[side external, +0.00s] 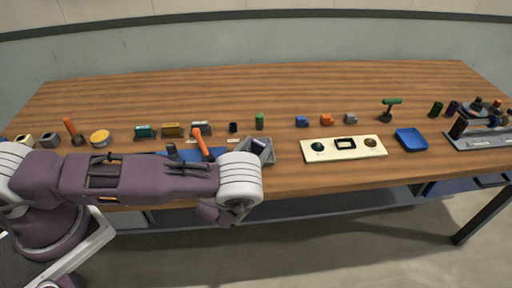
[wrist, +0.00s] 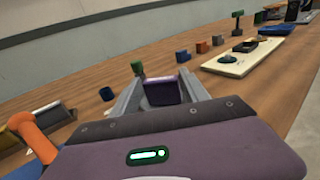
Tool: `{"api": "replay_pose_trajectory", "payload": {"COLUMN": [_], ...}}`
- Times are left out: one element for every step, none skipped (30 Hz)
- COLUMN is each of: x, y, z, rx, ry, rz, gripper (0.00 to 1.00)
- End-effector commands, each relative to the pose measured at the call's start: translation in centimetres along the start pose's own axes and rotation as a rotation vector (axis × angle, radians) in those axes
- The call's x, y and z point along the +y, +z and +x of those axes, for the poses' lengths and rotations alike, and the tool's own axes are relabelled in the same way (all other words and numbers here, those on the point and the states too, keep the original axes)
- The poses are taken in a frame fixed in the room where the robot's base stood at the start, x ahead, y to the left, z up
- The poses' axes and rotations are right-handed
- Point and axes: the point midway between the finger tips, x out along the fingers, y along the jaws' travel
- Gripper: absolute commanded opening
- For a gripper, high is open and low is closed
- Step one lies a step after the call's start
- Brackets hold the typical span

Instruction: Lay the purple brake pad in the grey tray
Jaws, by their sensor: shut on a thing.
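My gripper (wrist: 163,88) shows its two grey fingers in the wrist view, with a dark purple piece, the brake pad (wrist: 164,93), between them. The fingers are shut on it, one on each side. In the side external view the grey fingers and the purple pad (side external: 259,144) show just beyond my white wrist, over the front part of the table. I cannot tell whether the pad touches anything below. No empty grey tray can be made out clearly; a long grey holder (side external: 482,142) with several dark things on it stands at the far right.
A cream board (side external: 318,155) and a blue tray (side external: 411,139) lie right of my gripper. A green cylinder (side external: 259,121) stands just behind it. An orange-handled tool (side external: 202,144) is close on the left. Small blocks stand behind the board. The table's back half is clear.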

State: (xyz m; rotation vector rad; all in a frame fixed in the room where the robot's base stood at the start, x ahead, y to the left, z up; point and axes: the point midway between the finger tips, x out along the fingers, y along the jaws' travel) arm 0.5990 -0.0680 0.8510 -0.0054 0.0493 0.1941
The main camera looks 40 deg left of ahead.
Motion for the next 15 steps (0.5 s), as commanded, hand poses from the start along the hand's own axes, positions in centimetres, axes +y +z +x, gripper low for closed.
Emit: {"api": "replay_pose_trajectory", "payload": {"x": [0.00, 0.00, 0.01, 0.01, 0.02, 0.02, 0.02, 0.02, 0.01, 0.01, 0.01, 0.01, 0.01, 0.01, 0.01], "y": [0.03, -0.01, -0.13, -0.24, -0.23, -0.22, -0.21, -0.21, -0.20, -0.20, -0.20, -0.19, -0.19, -0.19, -0.18], "z": [0.01, 0.01, 0.01, 0.01, 0.00, 0.00, 0.00, 0.00, 0.00, 0.00, 0.00, 0.00, 0.00, 0.00, 0.00], "rx": [-0.001, -0.001, -0.001, -0.001, 0.000, 0.000, 0.000, 0.000, 0.000, 0.000, 0.000, 0.000, 0.000, 0.000, 0.000], "ry": [0.000, 0.000, 0.000, 0.000, 0.000, 0.000, 0.000, 0.000, 0.000, 0.000, 0.000, 0.000, 0.000, 0.000, 0.000], "rz": [0.000, 0.000, 0.000, 0.000, 0.000, 0.000, 0.000, 0.000, 0.000, 0.000, 0.000, 0.000, 0.000, 0.000, 0.000], "gripper": [0.06, 0.06, 0.06, 0.06, 0.59, 0.67, 0.72, 0.75, 0.75, 0.75, 0.75, 0.75, 0.75, 0.75, 0.75]}}
